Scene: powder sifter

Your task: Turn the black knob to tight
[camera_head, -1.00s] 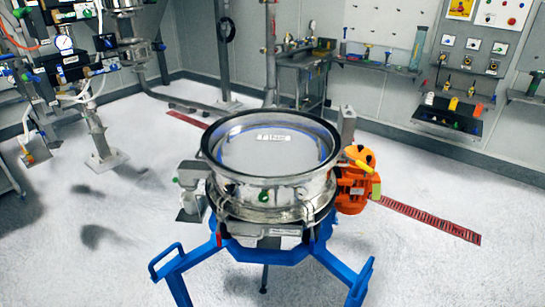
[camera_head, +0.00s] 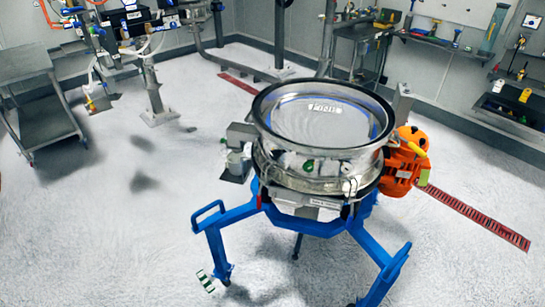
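The round steel sifter (camera_head: 313,176) stands upright in the middle of the head view. A black rim (camera_head: 262,124) runs around its top, and a grey mesh screen (camera_head: 320,122) marked "FINE" lies inside. A small green round part (camera_head: 308,166) sits on the front of its wall. Small metal clamp-like parts show at the front right of the wall, too small to make out. I cannot pick out a black knob with certainty. Neither of my grippers is in view.
The sifter stands on a blue frame (camera_head: 237,214) with splayed legs. An orange motor (camera_head: 405,160) is at its right, a grey box (camera_head: 241,135) at its left. A grey cart (camera_head: 45,125) stands at far left. A workbench (camera_head: 362,35) is behind.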

